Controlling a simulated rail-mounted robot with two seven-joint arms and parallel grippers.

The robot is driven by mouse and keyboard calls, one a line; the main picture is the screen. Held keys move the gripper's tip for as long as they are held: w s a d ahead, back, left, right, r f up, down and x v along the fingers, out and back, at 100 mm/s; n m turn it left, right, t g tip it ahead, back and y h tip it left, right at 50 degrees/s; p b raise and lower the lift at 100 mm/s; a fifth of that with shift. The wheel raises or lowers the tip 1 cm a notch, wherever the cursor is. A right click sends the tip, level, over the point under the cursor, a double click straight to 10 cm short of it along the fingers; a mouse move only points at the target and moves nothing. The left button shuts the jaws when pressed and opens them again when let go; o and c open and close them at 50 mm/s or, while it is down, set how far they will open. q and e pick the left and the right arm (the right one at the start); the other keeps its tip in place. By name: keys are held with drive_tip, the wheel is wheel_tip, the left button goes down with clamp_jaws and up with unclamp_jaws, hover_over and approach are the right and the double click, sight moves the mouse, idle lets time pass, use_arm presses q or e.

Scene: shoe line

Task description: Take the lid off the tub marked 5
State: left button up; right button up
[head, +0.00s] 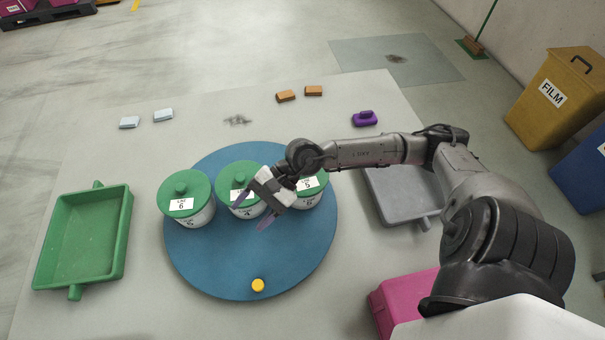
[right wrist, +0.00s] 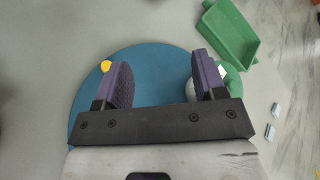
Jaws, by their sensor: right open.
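Three white tubs with green knobbed lids stand on a blue round turntable (head: 205,265) in the head view. The left tub (head: 186,198) is marked 6. The middle tub (head: 238,181) appears marked 4. The right tub (head: 315,190) appears marked 5; its lid is on and partly hidden by my right wrist. My right gripper (head: 252,211) is open and empty, its fingers pointing down-left in front of the middle tub, left of the right tub. In the right wrist view its two purple fingers (right wrist: 160,72) are apart, with a tub partly hidden behind one finger. My left gripper is out of view.
A yellow knob (head: 258,285) sits near the turntable's front edge. A green tray (head: 83,238) lies left and a grey tray (head: 403,195) right, partly behind my arm. A magenta box (head: 400,298) is at lower right. Small blocks and a purple piece (head: 364,118) lie at the back.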

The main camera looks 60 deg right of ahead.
drive_tip(key=d+f+n+g+h+b, duration=0.2)
drive_tip(key=d+n+h, duration=0.5)
drive_tip(key=d+h, duration=1.05)
drive_tip(key=d+f+y, duration=0.2)
drive_tip(key=d+f, duration=0.1)
drive_tip(key=d+f+g+y, duration=0.1)
drive_tip(key=d+f+y, duration=0.1)
drive_tip(key=f, duration=0.1)
drive_tip(key=shift+d+f+n+g+y, duration=0.1)
drive_tip(key=shift+d+n+g+y, duration=0.2)
drive_tip(key=shift+d+y, duration=0.1)
drive_tip(key=shift+w+d+f+b, duration=0.1)
drive_tip(key=shift+f+b, duration=0.3)
drive_tip(key=shift+f, duration=0.6)
drive_tip(key=shift+w+d+f+b, duration=0.2)
drive_tip(key=shift+f+b, duration=0.15)
drive_tip(key=shift+f, duration=0.85)
drive_tip(key=shift+w+d+f+b, duration=0.15)
drive_tip(key=shift+f+b, duration=0.15)
drive_tip(key=shift+f, duration=0.85)
drive_tip(key=shift+s, duration=0.1)
drive_tip(key=shift+c, duration=0.2)
